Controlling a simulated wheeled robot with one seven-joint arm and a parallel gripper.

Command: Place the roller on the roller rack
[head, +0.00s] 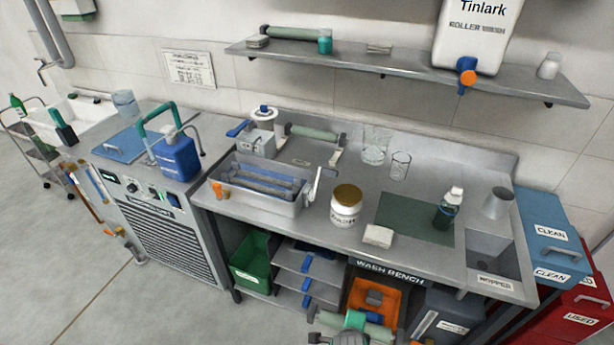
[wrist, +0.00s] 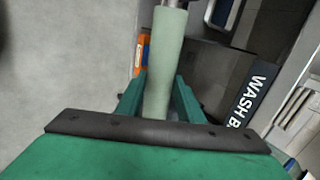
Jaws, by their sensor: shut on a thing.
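A pale green roller (wrist: 166,55) is held between the teal fingers of my gripper (wrist: 160,82) in the wrist view, its far end pointing away from me. In the head view my gripper (head: 355,320) is at the bottom edge, in front of the wash bench, with the held roller (head: 376,329) lying roughly crosswise. Its near part is cut off by the frame edge. What looks like the roller rack (head: 336,157) stands at the back of the bench, with another pale green roller (head: 312,132) lying across it. My gripper is well apart from it.
A wall shelf (head: 410,77) hangs above. An orange bin (head: 375,297) sits below the bench edge, near my gripper.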

